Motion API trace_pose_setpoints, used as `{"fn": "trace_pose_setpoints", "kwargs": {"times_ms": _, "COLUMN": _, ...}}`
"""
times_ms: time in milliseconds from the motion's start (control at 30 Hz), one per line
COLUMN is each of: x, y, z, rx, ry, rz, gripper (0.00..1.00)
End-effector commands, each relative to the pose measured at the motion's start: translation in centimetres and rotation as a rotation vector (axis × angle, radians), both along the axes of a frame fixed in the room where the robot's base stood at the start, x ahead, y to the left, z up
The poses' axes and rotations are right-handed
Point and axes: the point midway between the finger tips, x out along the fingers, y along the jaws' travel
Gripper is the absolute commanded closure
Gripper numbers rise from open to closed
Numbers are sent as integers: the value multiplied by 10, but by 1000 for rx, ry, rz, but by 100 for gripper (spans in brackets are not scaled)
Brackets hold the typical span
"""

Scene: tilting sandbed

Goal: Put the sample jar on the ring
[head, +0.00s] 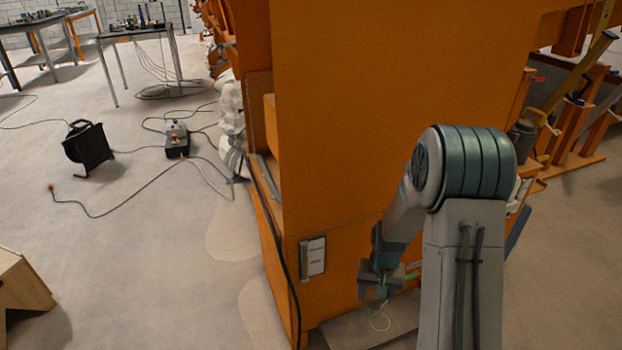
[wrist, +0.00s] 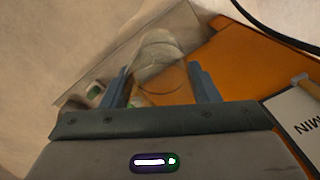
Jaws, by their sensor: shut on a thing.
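The sample jar (wrist: 163,72) looks like clear glass and sits between the two fingers of my gripper (wrist: 162,88) in the wrist view. My gripper is shut on it. In the head view my gripper (head: 381,287) points down beside the orange cabinet, with the jar faint and small below its fingers. A thin pale ring (head: 380,331) shows on a grey board (head: 350,330) just below the gripper. The jar appears above the board; I cannot tell the gap. In the wrist view the board (wrist: 105,65) lies beneath the jar, and the ring is not clearly distinguishable through the glass.
The tall orange cabinet (head: 350,130) stands right beside my gripper, with a black cable (head: 272,215) down its corner. A cable reel (head: 88,148) and a small black box (head: 177,140) lie on the floor at left. Open floor lies left of the cabinet.

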Motion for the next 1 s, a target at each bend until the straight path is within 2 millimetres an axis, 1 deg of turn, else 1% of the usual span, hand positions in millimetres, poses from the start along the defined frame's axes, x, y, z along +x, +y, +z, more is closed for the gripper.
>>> {"fn": "trace_pose_setpoints", "kwargs": {"times_ms": 33, "x": 12, "y": 5, "z": 25, "rx": -5, "ry": -12, "rz": 39, "gripper": 68}}
{"fn": "trace_pose_setpoints", "kwargs": {"times_ms": 133, "x": 23, "y": 12, "z": 69, "rx": -15, "ry": -13, "rz": 107, "gripper": 68}}
{"fn": "trace_pose_setpoints", "kwargs": {"times_ms": 267, "x": 31, "y": 20, "z": 125, "rx": -34, "ry": -12, "rz": 189, "gripper": 68}}
{"fn": "trace_pose_setpoints", "kwargs": {"times_ms": 333, "x": 27, "y": 18, "z": 134, "rx": -31, "ry": 3, "rz": 180, "gripper": 68}}
{"fn": "trace_pose_setpoints", "kwargs": {"times_ms": 1000, "x": 19, "y": 18, "z": 220, "rx": -31, "ry": 4, "rz": 176, "gripper": 68}}
